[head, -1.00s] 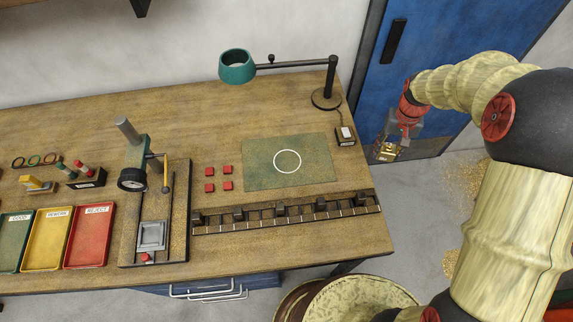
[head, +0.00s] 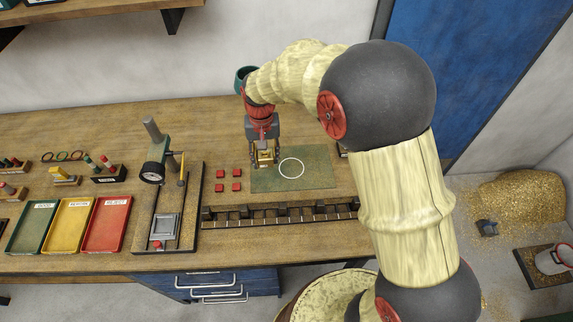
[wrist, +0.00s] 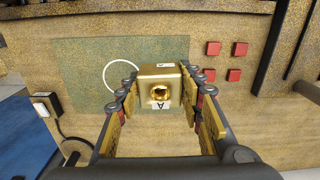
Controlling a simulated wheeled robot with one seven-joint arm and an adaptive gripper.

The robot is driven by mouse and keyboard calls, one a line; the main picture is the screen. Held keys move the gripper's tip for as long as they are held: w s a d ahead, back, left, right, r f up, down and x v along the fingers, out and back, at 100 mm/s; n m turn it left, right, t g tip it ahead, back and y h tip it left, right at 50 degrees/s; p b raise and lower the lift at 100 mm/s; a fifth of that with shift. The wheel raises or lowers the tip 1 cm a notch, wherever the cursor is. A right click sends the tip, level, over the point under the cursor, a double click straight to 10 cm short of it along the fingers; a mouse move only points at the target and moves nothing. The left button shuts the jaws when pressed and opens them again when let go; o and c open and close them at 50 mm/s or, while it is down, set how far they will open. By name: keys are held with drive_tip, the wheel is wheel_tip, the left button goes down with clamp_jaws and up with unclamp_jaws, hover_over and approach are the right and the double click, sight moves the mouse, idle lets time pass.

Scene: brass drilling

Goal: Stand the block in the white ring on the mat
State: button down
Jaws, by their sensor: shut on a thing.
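The brass block (wrist: 160,73), with a round hole and a letter A on it, sits between the fingers of my gripper (wrist: 160,95) in the wrist view. In the head view my gripper (head: 264,156) points down over the left part of the green mat (head: 318,180); the block is hard to tell from the fingers there. The white ring (head: 291,177) lies on the mat just right of my gripper. In the wrist view the ring (wrist: 106,72) is left of the block, partly hidden by a finger. The block's height above the mat is unclear.
Several red squares (head: 236,187) lie left of the mat. A black slotted rail (head: 285,213) runs along its front.

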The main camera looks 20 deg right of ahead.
drive_tip(key=a+r, duration=0.2)
drive_tip(key=a, duration=0.1)
drive_tip(key=b, duration=0.2)
hover_over(291, 167)
drive_tip(key=f, duration=0.9)
drive_tip(key=shift+a, duration=0.35)
drive_tip(key=f, duration=0.1)
drive_tip(key=d+f, duration=0.1)
drive_tip(key=f, duration=0.1)
drive_tip(key=shift+f, duration=0.3)
drive_tip(key=shift+w+a+f, duration=0.1)
drive_tip(key=shift+f, duration=0.2)
drive_tip(key=shift+f, duration=0.1)
drive_tip(key=c, duration=1.2)
unclamp_jaws()
drive_tip(key=shift+c, duration=0.2)
drive_tip(key=shift+o, duration=0.3)
